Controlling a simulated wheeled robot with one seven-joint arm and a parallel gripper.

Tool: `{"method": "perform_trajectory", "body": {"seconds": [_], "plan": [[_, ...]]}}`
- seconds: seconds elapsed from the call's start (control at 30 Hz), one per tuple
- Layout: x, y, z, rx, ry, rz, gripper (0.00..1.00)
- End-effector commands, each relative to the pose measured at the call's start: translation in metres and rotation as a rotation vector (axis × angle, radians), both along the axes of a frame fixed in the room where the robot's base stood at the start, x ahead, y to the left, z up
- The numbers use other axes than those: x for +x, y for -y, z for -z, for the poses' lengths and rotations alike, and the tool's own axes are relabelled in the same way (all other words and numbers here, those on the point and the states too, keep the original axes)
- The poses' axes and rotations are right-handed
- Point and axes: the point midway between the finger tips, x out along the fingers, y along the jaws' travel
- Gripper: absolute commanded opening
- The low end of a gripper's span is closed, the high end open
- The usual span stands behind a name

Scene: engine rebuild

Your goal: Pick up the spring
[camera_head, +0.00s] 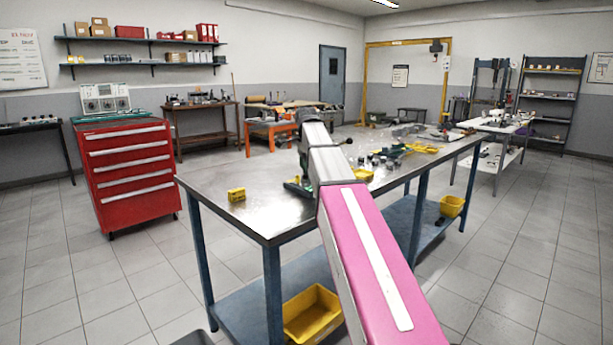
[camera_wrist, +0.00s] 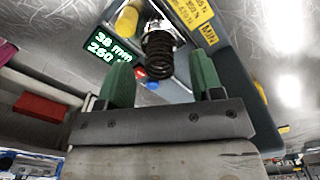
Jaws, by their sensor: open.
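The dark coil spring (camera_wrist: 158,55) is in the upper middle of the wrist view. It stands at a grey device with a lit green readout (camera_wrist: 112,46) and yellow labels. My gripper (camera_wrist: 162,75) has two green fingers spread apart, one to the left and one to the right of the spring's lower end in the picture. The fingers show no contact with the spring. In the head view my arm hides the spring, and only a small part of my gripper (camera_head: 298,187) shows low over the steel table.
The steel workbench (camera_head: 255,208) carries a small yellow box (camera_head: 236,194) at the left and several small parts (camera_head: 385,158) and yellow items to the right of my arm. A red tool cabinet (camera_head: 131,170) stands to the left. The table's front left is mostly clear.

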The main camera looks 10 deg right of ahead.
Motion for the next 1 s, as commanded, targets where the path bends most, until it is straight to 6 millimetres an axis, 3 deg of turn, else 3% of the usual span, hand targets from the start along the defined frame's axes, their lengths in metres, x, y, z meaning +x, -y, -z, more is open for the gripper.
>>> {"method": "perform_trajectory", "body": {"seconds": [0.13,0.37,0.53,1.0], "plan": [[-0.0008,-0.0004,0.0162,0.0,-0.001,0.0,0.6],[0.0,-0.0004,0.0175,0.0,0.0,0.0,0.6],[-0.0001,-0.0005,0.0174,0.0,0.0,0.0,0.07],[0.0003,-0.0004,0.0103,0.0,0.0,0.0,0.03]]}}
